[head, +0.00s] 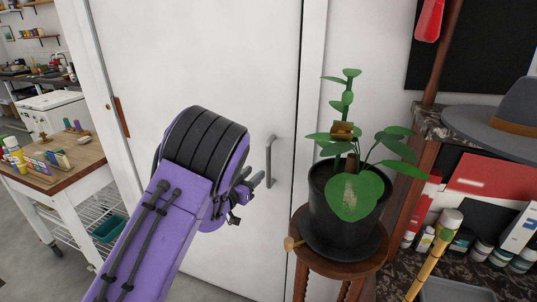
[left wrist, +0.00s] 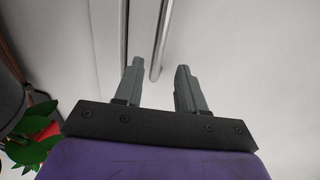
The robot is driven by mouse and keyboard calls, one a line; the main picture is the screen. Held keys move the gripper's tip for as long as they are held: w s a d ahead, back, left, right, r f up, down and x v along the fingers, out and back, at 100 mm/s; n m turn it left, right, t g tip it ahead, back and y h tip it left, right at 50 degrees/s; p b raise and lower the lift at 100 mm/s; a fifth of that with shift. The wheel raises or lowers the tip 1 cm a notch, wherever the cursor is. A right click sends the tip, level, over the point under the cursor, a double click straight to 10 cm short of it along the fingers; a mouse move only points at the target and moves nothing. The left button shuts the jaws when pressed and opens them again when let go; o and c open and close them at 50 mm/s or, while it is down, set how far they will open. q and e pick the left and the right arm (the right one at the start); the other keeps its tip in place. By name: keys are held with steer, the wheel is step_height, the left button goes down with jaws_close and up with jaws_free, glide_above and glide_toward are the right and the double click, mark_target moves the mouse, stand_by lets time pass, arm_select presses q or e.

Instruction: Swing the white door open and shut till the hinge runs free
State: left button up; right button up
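The white door (head: 205,60) stands upright and looks closed in its white frame. Its grey vertical bar handle (head: 270,163) is near the right edge. My left gripper (head: 258,180) is beside the handle, with my purple forearm in front of the door's lower part. In the left wrist view, its two grey fingers (left wrist: 158,66) are apart, and the handle (left wrist: 162,38) shows between and beyond their tips. I see no finger closed on it. The white door surface (left wrist: 235,50) also fills the right of that view. My right gripper is in neither view.
A potted plant (head: 347,205) on a round wooden stool (head: 300,258) stands close to the handle's right. A cluttered shelf with a grey hat (head: 505,115) is further right. A wood-topped cart (head: 80,160) stands at left.

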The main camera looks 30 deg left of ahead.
mark_target(267, 164)
arm_select(q)
steer(key=w+p, duration=0.3)
steer(key=w, duration=0.6)
steer(key=shift+w+a+f, duration=0.1)
steer(key=shift+w+f, duration=0.05)
steer(key=shift+w, duration=0.15)
jaws_close()
